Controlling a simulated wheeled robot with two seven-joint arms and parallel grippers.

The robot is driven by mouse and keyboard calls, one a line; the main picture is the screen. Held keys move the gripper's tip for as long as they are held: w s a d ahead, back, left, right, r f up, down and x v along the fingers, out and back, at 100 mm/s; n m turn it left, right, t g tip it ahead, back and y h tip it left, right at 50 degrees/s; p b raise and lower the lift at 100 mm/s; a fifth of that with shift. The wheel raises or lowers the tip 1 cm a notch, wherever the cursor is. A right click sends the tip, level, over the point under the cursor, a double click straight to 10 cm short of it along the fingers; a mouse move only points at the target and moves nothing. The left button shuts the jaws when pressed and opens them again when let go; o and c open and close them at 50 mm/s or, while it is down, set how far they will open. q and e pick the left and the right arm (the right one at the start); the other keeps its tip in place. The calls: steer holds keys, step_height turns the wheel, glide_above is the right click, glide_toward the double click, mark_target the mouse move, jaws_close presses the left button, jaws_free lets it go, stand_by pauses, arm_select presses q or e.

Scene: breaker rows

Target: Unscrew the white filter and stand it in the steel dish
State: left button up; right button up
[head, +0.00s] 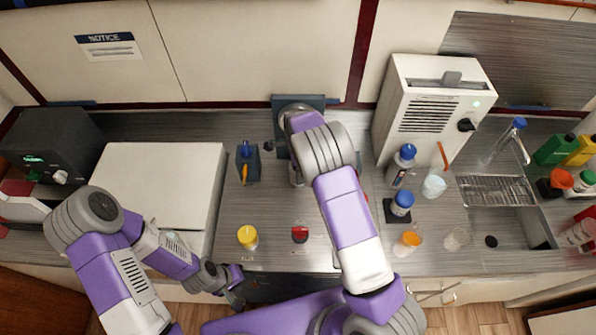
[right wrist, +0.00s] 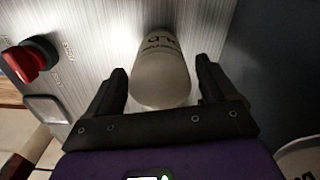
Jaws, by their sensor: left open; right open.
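The white filter (right wrist: 160,78), a pale cylinder with dark lettering, stands out between the fingers of my right gripper (right wrist: 162,72) in the right wrist view. The gripper is open around it, with a gap at each side. In the head view my right arm covers that gripper and most of the filter; a pale part (head: 295,177) shows beside the arm below the wall mount. A grey, rounded metal piece (right wrist: 44,110) at the wrist view's left may be the steel dish; I cannot tell. My left gripper (head: 235,287) is open and empty at the counter's front edge.
A white box (head: 158,180) is at left. Bottles, cups, a white machine (head: 433,110) and a sink (head: 515,226) fill the right. The dark wall mount (head: 312,103) is behind my right arm.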

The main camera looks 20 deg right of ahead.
steer(key=c, duration=1)
steer(key=n, duration=0.4)
steer(key=shift+b, duration=0.35)
steer(key=shift+r, duration=0.1)
steer(key=shift+r+p, duration=1.75)
steer(key=shift+r, duration=0.7)
